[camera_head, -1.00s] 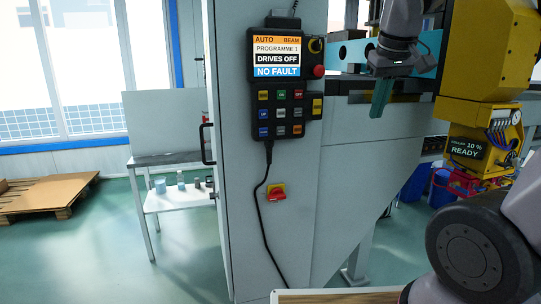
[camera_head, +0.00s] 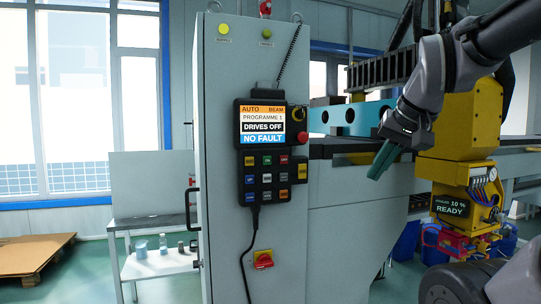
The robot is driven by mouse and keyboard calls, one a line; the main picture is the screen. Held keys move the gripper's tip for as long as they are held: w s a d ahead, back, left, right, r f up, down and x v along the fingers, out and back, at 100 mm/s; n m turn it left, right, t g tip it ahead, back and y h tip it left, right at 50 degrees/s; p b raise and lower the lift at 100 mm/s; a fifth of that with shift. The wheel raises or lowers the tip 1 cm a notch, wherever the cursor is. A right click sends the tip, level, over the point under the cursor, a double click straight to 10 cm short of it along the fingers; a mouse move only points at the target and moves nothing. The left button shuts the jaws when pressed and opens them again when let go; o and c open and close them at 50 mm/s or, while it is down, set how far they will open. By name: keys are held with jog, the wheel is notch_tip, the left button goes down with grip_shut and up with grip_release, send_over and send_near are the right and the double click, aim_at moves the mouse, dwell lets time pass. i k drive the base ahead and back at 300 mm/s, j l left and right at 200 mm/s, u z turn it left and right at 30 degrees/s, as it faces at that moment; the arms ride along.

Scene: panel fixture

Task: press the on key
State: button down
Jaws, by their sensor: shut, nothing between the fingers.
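The key pendant (camera_head: 262,155) hangs on the grey cabinet, left of centre. Its screen (camera_head: 262,125) reads AUTO, BEAM, PROGRAMME 1, DRIVES OFF, NO FAULT. Below are three rows of small coloured keys. The green key (camera_head: 267,160), in the middle of the top row, appears to be marked ON; its lettering is tiny. My gripper (camera_head: 374,177) is to the right of the pendant, well apart from it in the picture. Its teal fingers are shut, empty and tilted down to the left. Nothing hides the keys.
A red knob (camera_head: 302,138) and a yellow key (camera_head: 302,170) sit at the pendant's right edge. A red-and-yellow switch (camera_head: 263,259) is below. A black cable (camera_head: 246,250) hangs down the cabinet. Yellow machinery (camera_head: 465,125) stands behind my arm at right.

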aim_at(266, 160)
jog(key=i+j, duration=0.1)
jog(key=j, duration=0.2)
jog(key=i+j, duration=0.1)
jog(key=j, duration=0.25)
jog(key=i+j+z, duration=0.1)
jog(key=j, duration=0.2)
jog(key=i+j, duration=0.15)
jog(key=j, duration=0.2)
